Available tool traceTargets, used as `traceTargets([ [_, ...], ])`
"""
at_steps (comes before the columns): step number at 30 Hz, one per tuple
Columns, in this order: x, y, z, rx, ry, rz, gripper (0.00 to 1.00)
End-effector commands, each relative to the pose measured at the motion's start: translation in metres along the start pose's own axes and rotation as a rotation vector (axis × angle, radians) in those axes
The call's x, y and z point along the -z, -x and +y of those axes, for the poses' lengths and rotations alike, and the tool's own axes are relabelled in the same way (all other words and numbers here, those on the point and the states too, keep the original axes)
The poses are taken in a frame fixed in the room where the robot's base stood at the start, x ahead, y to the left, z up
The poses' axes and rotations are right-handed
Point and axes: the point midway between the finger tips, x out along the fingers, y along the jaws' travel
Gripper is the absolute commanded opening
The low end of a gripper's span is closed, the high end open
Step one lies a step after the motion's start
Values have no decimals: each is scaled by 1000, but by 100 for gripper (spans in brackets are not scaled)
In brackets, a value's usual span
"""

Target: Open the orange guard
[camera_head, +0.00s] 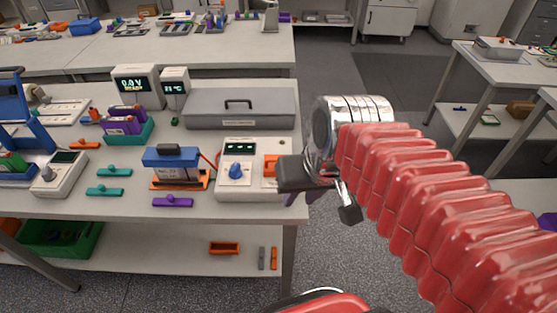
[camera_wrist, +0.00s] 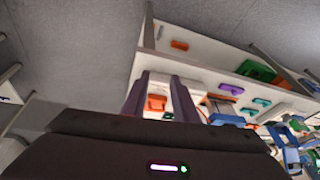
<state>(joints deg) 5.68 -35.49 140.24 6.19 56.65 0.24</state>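The orange guard (camera_head: 270,166) is on the right side of a white cycler box (camera_head: 228,184) with a blue knob (camera_head: 235,171) and a green display. My gripper (camera_head: 291,197) is at the box's right edge, beside the guard, and its dark body hides part of that area. In the wrist view, the two purple-grey fingers (camera_wrist: 160,77) stand apart, and the orange guard (camera_wrist: 156,102) shows between them. The fingers look open. I cannot tell whether either finger touches the guard.
A battery in an orange-based holder (camera_head: 178,168) stands left of the box. A grey case (camera_head: 240,107) lies behind it. Purple (camera_head: 172,201) and teal (camera_head: 104,191) pieces lie toward the front edge. The floor right of the bench is clear.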

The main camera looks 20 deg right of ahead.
Motion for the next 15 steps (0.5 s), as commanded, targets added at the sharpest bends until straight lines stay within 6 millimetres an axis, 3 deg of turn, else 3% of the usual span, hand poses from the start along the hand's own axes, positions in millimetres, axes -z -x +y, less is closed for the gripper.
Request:
traceTargets([
  [15, 6, -42, 1, 190, -474, -433, 26],
])
